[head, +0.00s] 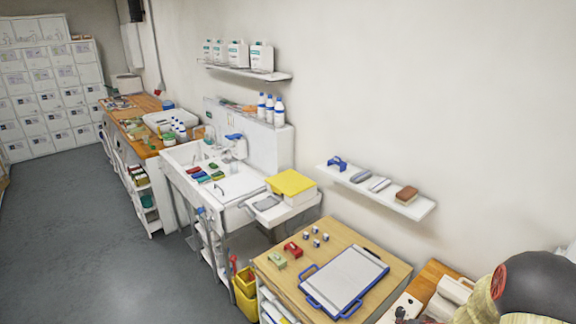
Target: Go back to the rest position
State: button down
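My gripper is not in view in the head view, and no part that I can be sure is my arm shows. The task names no object. The nearest table is a wooden-topped one (395,270) at the lower middle right. On it lies a white board with a blue frame and handles (345,278).
Dark rounded and yellowish items (540,285) fill the lower right corner. The grey floor (100,240) is clear.

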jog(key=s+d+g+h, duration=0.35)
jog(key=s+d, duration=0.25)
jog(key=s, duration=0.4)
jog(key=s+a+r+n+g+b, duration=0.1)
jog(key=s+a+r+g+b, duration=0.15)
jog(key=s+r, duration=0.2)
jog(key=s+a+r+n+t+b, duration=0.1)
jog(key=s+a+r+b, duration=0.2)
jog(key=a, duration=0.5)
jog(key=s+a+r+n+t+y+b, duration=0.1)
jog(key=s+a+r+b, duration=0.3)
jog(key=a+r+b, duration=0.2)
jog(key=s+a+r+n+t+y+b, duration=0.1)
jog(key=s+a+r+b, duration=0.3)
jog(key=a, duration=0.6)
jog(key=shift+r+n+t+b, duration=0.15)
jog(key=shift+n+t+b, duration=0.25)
jog(key=shift+b, duration=0.8)
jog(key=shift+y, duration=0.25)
